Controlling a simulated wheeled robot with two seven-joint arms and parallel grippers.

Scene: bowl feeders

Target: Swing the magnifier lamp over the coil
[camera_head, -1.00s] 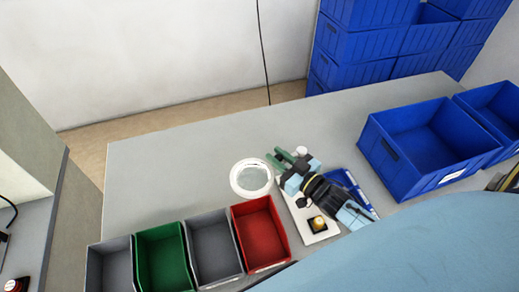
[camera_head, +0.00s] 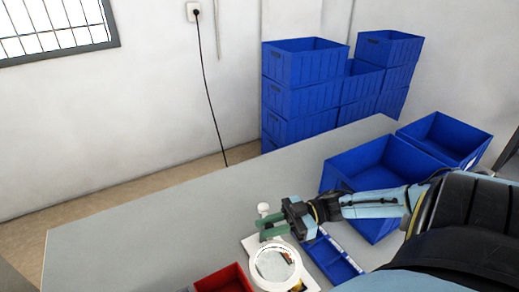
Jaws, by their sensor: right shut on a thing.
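The magnifier lamp (camera_head: 276,246) shows as a white ring around a clear lens at the bottom centre. It hangs over the white board (camera_head: 310,282). The coil is mostly hidden below the ring; a small yellowish-brown bit (camera_head: 298,286) shows at its lower right edge. My right gripper (camera_head: 265,230), with green fingers, points left just above the ring in the picture. It is shut on the lamp, though the exact grip spot is hard to see. A white round knob (camera_head: 263,208) stands just behind the fingers. My left gripper is out of view.
A red bin (camera_head: 222,280) is left of the lamp. A shallow blue tray (camera_head: 335,262) lies to its right, and large blue crates (camera_head: 345,170) stand farther right. Stacked blue crates (camera_head: 300,95) are behind the table (camera_head: 130,235), whose left part is clear.

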